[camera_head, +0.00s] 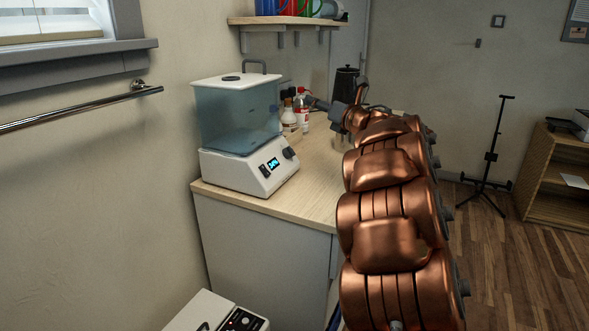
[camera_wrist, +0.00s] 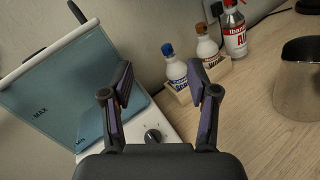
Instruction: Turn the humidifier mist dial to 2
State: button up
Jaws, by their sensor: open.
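The humidifier (camera_head: 237,118) stands on the wooden counter, with a clear blue water tank over a white base. Its front has a small lit display (camera_head: 272,163) and a dark round dial (camera_head: 289,153). The dial (camera_wrist: 152,136) also shows in the wrist view, low between my fingers, with small marks around it too small to read. My gripper (camera_wrist: 160,88) is open and empty, its two fingers spread apart, not touching the dial. In the head view my gripper (camera_head: 314,102) is to the right of the humidifier and above the counter, partly hidden by my arm.
Several bottles, including a red-capped spray bottle (camera_wrist: 235,32) and a blue-capped one (camera_wrist: 175,70), stand behind the dial, some in a wooden tray. A metal pitcher (camera_wrist: 299,85) stands at the right. The counter (camera_head: 318,170) is clear in front. A shelf (camera_head: 285,20) hangs above.

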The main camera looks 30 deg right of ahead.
aim_at(293, 151)
jog(key=s+a+f+n+g+y+b, duration=0.1)
jog(key=f+n+y, duration=0.1)
jog(key=f+n, duration=0.1)
jog(key=s+a+f+n+g+y+b, duration=0.1)
jog(key=s+f+n+y+b, duration=0.1)
jog(key=f, duration=0.3)
jog(key=s+a+f+n+g+y+b, duration=0.1)
jog(key=s+f+n+y, duration=0.1)
jog(key=f+n+y, duration=0.2)
jog(key=shift+f+n, duration=0.5)
jog(key=shift+n, duration=0.1)
jog(key=shift+w+a, duration=0.45)
jog(key=x, duration=0.6)
jog(key=shift+w+a+f+b, duration=0.15)
jog(key=shift+w+b, duration=0.1)
jog(key=shift+b, duration=0.15)
grip_shut()
